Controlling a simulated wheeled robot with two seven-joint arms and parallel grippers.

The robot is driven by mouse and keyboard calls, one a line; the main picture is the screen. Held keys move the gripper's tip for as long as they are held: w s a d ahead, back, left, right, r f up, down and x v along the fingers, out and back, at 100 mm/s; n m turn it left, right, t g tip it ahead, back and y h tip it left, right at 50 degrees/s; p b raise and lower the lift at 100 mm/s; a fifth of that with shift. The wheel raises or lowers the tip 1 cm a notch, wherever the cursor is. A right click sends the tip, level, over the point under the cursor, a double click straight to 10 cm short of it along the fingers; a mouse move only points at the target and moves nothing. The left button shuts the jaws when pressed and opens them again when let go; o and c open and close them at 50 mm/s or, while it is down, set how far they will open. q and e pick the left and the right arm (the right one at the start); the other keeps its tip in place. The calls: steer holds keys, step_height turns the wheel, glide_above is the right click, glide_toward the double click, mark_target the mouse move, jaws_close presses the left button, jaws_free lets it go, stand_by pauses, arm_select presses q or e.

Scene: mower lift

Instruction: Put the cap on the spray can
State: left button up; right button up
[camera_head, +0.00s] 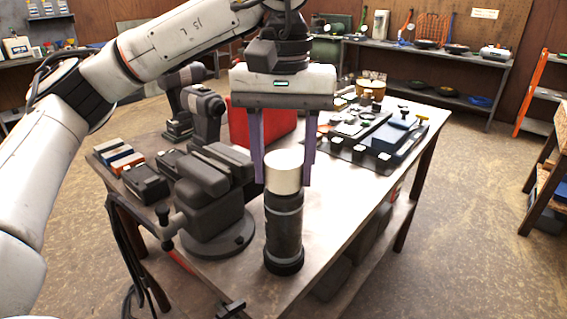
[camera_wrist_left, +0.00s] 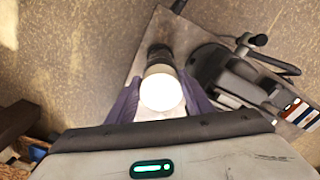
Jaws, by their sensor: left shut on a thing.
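The spray can (camera_head: 284,228) is a dark cylinder standing upright near the front edge of the workbench. The cap (camera_head: 284,170) is a cream-white cylinder directly over the can's top, in line with it in the head view. Whether it is seated or just above cannot be told. My left gripper (camera_head: 284,181) points down, with a purple finger on either side of the cap, shut on it. In the left wrist view, the cap (camera_wrist_left: 161,92) shows between the fingers and hides part of the dark can (camera_wrist_left: 159,58) beyond it. My right gripper is not in view.
A dark vise (camera_head: 210,195) stands just left of the can. A red case (camera_head: 262,124) is behind the gripper, with cordless drills (camera_head: 205,112) to its left. A blue-black tool tray (camera_head: 385,135) lies at the back right. Bare bench top (camera_head: 335,200) lies right of the can.

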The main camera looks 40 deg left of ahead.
arm_select(q)
steer(key=shift+r, duration=0.15)
steer(key=shift+r+p, duration=0.55)
stand_by(0.5)
steer(key=shift+f+b, duration=0.8)
steer(key=shift+f, duration=0.35)
stand_by(0.4)
steer(key=o, duration=0.7)
